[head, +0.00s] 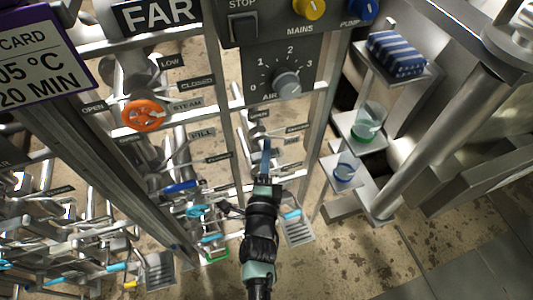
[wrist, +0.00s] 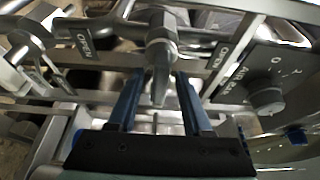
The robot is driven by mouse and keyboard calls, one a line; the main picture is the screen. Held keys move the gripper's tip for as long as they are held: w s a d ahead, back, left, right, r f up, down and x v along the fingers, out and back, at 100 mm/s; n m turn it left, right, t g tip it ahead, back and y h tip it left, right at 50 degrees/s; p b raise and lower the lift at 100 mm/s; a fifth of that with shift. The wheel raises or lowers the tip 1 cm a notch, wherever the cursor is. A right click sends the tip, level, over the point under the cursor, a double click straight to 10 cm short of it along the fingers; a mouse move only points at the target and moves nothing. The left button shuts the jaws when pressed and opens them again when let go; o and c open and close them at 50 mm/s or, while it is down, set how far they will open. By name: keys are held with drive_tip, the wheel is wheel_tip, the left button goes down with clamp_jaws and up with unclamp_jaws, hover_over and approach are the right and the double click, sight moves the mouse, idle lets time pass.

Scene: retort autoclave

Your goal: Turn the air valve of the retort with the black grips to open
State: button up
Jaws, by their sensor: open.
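My gripper (head: 266,152) reaches down at the lower middle of the head view, in front of the frame with the FAR sign. In the wrist view my gripper (wrist: 162,103) is open, one dark blue finger on each side of a grey metal valve lever (wrist: 160,85). The lever points from its round hub towards my palm, with a visible gap to each finger. In the head view my gripper mostly hides this spot. An OPEN plate (wrist: 222,57) is beside the hub. I cannot make out black grips on this lever.
The AIR dial (head: 287,85) is on the panel above; it also shows at right in the wrist view (wrist: 267,97). An orange steam handwheel (head: 146,115) and blue-gripped levers (head: 181,187) are to the left. Steel rails run close around. Shelves with beakers (head: 368,122) stand right.

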clamp_jaws()
